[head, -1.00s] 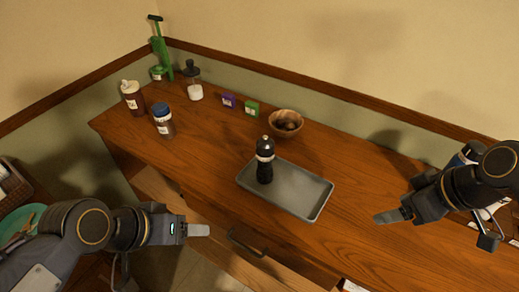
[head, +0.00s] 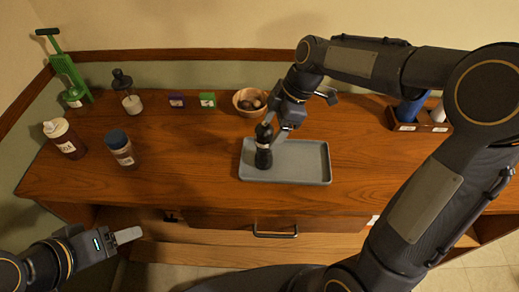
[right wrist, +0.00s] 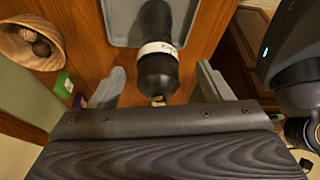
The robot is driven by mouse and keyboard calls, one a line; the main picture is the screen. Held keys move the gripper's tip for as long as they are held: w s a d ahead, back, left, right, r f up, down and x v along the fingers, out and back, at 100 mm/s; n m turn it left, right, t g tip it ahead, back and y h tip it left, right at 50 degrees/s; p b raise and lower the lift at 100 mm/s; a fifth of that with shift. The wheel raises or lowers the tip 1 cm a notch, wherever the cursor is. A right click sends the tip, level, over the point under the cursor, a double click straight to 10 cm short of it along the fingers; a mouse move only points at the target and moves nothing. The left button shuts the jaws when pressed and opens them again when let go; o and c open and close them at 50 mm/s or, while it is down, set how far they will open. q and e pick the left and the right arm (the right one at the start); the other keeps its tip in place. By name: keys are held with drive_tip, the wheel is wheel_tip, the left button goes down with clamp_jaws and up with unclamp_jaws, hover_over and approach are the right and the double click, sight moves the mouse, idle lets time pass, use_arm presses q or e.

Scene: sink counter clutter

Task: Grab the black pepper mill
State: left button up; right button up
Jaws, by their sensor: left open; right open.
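The black pepper mill (head: 264,150) stands upright at the left end of a grey tray (head: 310,179) on the wooden counter. It has a white band and also shows in the right wrist view (right wrist: 157,70). My right gripper (head: 275,124) is open at the mill's top, reaching in from behind and to the right. In the right wrist view its two fingers (right wrist: 160,88) lie on either side of the mill, with gaps showing. My left gripper (head: 128,236) is open and empty, in front of the counter at the lower left, far from the mill.
A wooden bowl (head: 243,110) with round items stands just behind the tray, near my right arm. Green (head: 207,100) and purple (head: 176,101) boxes stand left of it. Bottles stand at the left. A caddy (head: 432,122) is at the right. The counter's middle left is clear.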

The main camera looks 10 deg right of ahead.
sight(263, 138)
drive_tip(key=p+x, duration=0.1)
drive_tip(key=x, duration=0.4)
drive_tip(key=shift+w+a+f, duration=0.15)
drive_tip(key=shift+a, duration=0.05)
drive_tip(key=c, duration=1.5)
drive_tip(key=shift+c, duration=0.2)
